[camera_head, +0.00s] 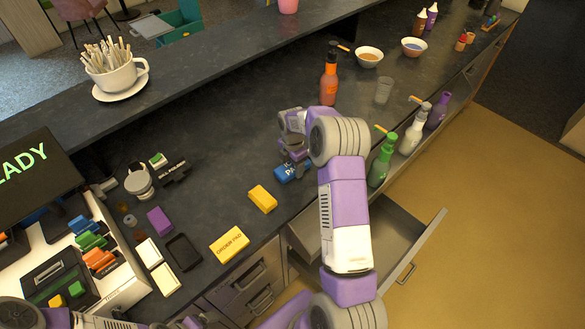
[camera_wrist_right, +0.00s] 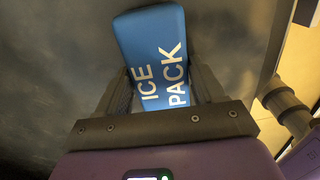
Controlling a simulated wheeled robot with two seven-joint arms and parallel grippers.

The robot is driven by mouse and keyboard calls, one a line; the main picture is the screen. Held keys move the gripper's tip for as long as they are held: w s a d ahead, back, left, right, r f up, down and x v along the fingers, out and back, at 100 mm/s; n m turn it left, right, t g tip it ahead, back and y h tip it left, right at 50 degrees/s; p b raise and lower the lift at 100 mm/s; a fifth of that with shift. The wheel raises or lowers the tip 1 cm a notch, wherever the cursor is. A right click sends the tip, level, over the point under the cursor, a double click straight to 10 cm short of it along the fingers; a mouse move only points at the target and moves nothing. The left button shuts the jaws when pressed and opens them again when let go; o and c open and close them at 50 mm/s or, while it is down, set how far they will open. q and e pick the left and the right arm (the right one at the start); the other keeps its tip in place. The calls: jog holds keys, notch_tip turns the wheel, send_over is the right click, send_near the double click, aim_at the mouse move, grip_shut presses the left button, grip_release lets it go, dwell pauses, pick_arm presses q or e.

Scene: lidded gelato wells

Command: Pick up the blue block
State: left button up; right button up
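The blue block (camera_head: 284,174) is an ice pack with white lettering. In the head view it shows at the counter's front part, below my right gripper (camera_head: 293,158) and partly hidden by it. In the right wrist view the blue block (camera_wrist_right: 152,45) lies between the fingers of my right gripper (camera_wrist_right: 160,68), lined up with them. A finger is against each long side with no clear gap, and the near end is hidden by the gripper. I cannot tell if the block is clear of the counter. My left gripper is not clearly seen; parts of my left arm show at the bottom left.
A yellow block (camera_head: 262,198) and an order pad (camera_head: 229,244) lie left of the blue block. An orange bottle (camera_head: 328,82) stands behind it. Several bottles, including a green one (camera_head: 381,162), stand to the right. An open drawer (camera_head: 395,250) juts out in front.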

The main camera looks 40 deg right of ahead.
aim_at(292, 165)
jog(key=c, duration=0.9)
jog(key=shift+o, duration=0.2)
notch_tip(292, 165, up, 10)
